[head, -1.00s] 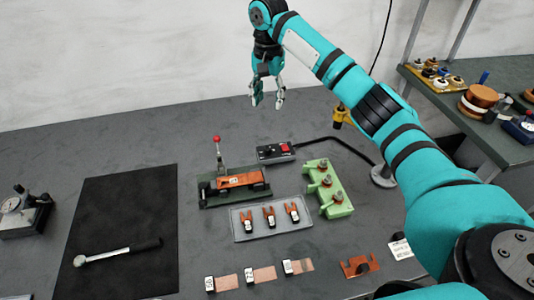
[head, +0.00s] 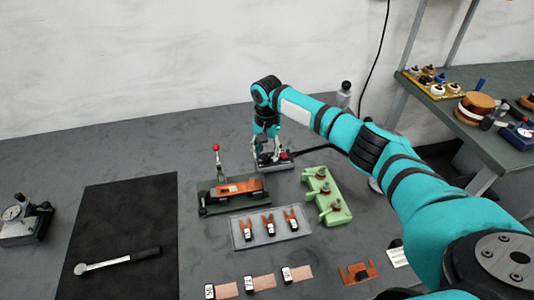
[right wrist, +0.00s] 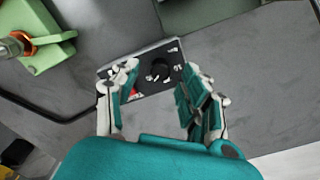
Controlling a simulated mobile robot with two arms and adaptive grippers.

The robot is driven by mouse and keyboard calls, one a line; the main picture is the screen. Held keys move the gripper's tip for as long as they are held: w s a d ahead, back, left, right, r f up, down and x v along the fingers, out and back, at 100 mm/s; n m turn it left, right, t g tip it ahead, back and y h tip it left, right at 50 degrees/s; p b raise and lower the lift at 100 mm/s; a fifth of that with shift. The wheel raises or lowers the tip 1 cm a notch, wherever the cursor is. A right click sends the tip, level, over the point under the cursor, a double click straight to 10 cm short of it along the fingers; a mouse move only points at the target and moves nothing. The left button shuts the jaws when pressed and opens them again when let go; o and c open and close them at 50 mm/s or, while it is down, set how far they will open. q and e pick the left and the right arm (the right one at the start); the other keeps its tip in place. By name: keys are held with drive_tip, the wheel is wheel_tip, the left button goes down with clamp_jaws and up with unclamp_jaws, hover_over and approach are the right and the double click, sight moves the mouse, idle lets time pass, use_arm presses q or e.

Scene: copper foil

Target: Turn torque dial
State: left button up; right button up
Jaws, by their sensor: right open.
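The control box (head: 281,166) lies on the table under my right gripper, with a red part on its right side. In the right wrist view the dark box face (right wrist: 172,60) carries a round black dial (right wrist: 158,70) with a light mark, and a red part. My right gripper (head: 269,153) points down over the box. In the right wrist view the right gripper (right wrist: 158,84) is open, its fingers apart on either side of the dial. Whether a finger touches the box cannot be told. My left gripper is not in view.
A green fixture (head: 328,205) with copper posts stands right of the box. A clamp base with a red-knobbed lever (head: 216,149) is on the left. A tray of copper lugs (head: 247,240) is in front. A dark cable runs right from the box.

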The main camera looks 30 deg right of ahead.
drive_tip(key=shift+f, duration=0.9)
drive_tip(key=shift+c, duration=0.3)
clamp_jaws()
